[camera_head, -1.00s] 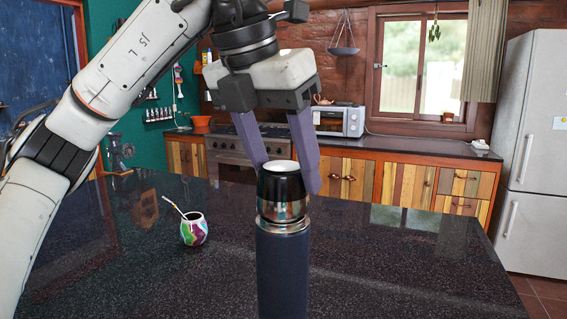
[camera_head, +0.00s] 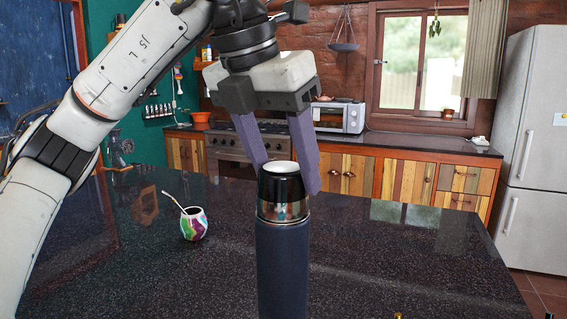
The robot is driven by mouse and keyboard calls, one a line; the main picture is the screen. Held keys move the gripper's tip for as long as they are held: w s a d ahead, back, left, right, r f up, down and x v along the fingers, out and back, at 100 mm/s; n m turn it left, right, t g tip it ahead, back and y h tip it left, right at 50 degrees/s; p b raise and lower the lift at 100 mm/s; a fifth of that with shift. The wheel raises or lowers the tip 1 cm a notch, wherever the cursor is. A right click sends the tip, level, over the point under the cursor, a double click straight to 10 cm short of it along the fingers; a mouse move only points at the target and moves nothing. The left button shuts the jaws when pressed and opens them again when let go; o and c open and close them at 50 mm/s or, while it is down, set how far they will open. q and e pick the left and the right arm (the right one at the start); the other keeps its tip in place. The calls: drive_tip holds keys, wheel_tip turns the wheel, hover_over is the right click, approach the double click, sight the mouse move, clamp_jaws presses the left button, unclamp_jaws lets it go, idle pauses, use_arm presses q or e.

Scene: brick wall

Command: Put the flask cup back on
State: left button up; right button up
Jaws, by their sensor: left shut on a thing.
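The dark blue flask (camera_head: 282,265) stands upright on the dark counter, its lower end cut off by the picture's bottom edge. The flask cup (camera_head: 282,190), black above and shiny metal below, sits upright on top of the flask, in line with it. No clear gap shows between cup and flask. My left gripper (camera_head: 288,178) points down from above, its purple fingers on either side of the cup, shut on it. My right gripper is not in view.
A colourful mate gourd (camera_head: 193,225) with a straw stands on the counter (camera_head: 420,270) left of the flask. The counter to the right is mostly clear. A stove, wooden cabinets (camera_head: 345,172) and a fridge (camera_head: 540,150) stand farther back. Small yellow bits show at the bottom edge.

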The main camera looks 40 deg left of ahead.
use_arm(q)
drive_tip(key=o, duration=1.1)
drive_tip(key=p+v, duration=0.3)
drive_tip(key=v, duration=0.7)
drive_tip(key=shift+s+r, duration=0.1)
drive_tip(key=shift+r, duration=0.05)
